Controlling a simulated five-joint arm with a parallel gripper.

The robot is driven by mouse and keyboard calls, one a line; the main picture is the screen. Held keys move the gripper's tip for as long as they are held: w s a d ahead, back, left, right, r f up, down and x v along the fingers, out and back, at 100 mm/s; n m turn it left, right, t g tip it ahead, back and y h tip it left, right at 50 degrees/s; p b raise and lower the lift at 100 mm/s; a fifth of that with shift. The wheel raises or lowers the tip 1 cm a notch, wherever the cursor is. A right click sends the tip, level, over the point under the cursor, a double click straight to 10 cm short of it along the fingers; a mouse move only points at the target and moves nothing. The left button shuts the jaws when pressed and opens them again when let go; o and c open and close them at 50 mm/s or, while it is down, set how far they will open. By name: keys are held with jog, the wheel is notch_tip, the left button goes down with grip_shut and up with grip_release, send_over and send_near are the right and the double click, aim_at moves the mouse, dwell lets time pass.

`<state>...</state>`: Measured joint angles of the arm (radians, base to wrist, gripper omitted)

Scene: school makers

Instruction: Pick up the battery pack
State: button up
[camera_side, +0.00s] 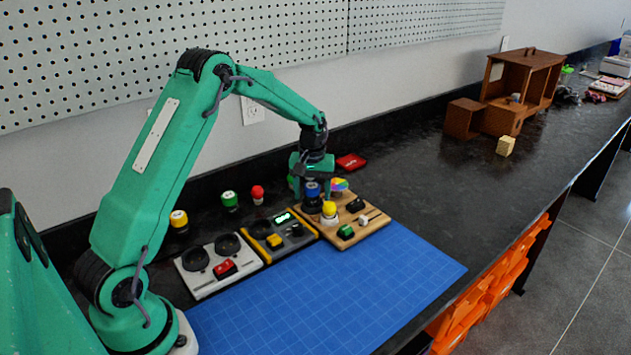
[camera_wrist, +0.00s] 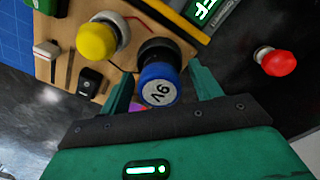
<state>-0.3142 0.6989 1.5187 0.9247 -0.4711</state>
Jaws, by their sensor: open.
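The piece I take for the battery pack is a blue-capped one marked 9V (camera_wrist: 158,84), with a black lower part, on the wooden board (camera_side: 373,227). In the side view its blue cap (camera_side: 312,189) shows just under my gripper. In the wrist view my open gripper (camera_wrist: 162,90) has one finger on each side of the blue cap. There is a visible gap at each finger, and it holds nothing. A yellow-capped piece (camera_wrist: 97,41) stands close beside it, also seen in the side view (camera_side: 329,209).
The board also carries a green piece (camera_side: 345,232) and a black switch (camera_side: 355,205). A grey panel with a lit display (camera_side: 281,218) adjoins it, then a white panel (camera_side: 190,279). Several capped pieces, one red (camera_side: 257,192), stand behind. The blue mat (camera_side: 335,298) in front is clear.

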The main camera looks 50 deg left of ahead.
aim_at(313, 186)
jog(key=shift+f, duration=0.15)
dwell(0.3)
jog(key=c, duration=1.1)
jog(key=shift+c, duration=0.2)
jog(key=shift+r, duration=0.7)
jog(key=r, duration=0.3)
jog(key=shift+d+r, duration=0.1)
jog(key=shift+d, duration=0.2)
jog(key=s+d+r, duration=0.2)
jog(key=d+r, duration=0.4)
jog(key=d, duration=0.4)
jog(key=shift+s+d+r, duration=0.25)
jog(key=shift+s+d, duration=0.05)
jog(key=shift+d, duration=0.1)
jog(key=shift+a, duration=0.1)
